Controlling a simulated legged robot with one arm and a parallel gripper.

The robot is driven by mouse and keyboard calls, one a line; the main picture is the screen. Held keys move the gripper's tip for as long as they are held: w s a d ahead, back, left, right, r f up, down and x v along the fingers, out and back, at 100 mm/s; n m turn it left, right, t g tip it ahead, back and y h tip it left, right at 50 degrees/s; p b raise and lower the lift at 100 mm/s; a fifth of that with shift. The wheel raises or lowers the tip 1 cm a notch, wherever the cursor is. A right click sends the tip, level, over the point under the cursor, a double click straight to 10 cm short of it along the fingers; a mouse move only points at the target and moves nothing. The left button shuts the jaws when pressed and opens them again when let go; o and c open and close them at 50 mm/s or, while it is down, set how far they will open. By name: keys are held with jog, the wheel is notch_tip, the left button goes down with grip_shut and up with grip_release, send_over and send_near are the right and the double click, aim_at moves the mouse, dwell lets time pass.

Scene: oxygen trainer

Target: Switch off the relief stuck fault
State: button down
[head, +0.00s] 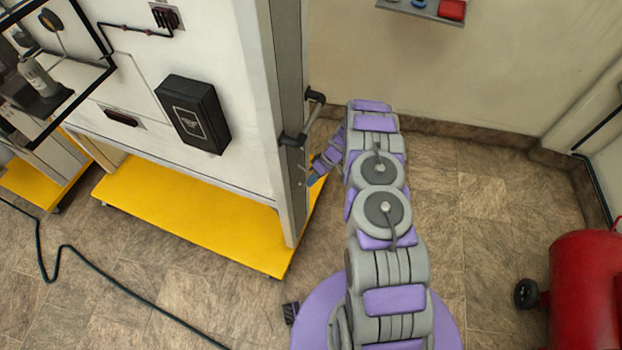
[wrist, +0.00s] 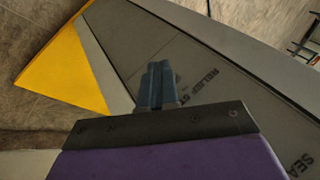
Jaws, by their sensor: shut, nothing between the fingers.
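My gripper (wrist: 158,80) is shut and empty, its two blue-grey fingers together. It is in front of a dark grey side panel (wrist: 120,40) of the trainer. Printed lettering that starts "RELIEF ST" (wrist: 203,85) is on that panel, just right of the fingertips. No relief stuck switch is clearly visible; the fingers and wrist cover part of the panel. I cannot tell whether the fingertips touch it. In the head view my gripper (head: 313,181) is low beside the trainer's narrow right side (head: 291,110), below a dark handle.
More lettering, "SEA" (wrist: 300,165), is at the wrist view's lower right. The dark handle (head: 306,120) sticks out from the trainer's edge. The yellow base (head: 190,215) juts out below. A red tank (head: 585,290) stands at right.

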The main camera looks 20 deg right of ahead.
jog(key=shift+d+f, duration=0.1)
jog(key=shift+f, duration=0.05)
jog(key=shift+w+a+r, duration=0.4)
jog(key=shift+a, duration=0.2)
jog(key=shift+d, duration=0.15)
dwell(0.3)
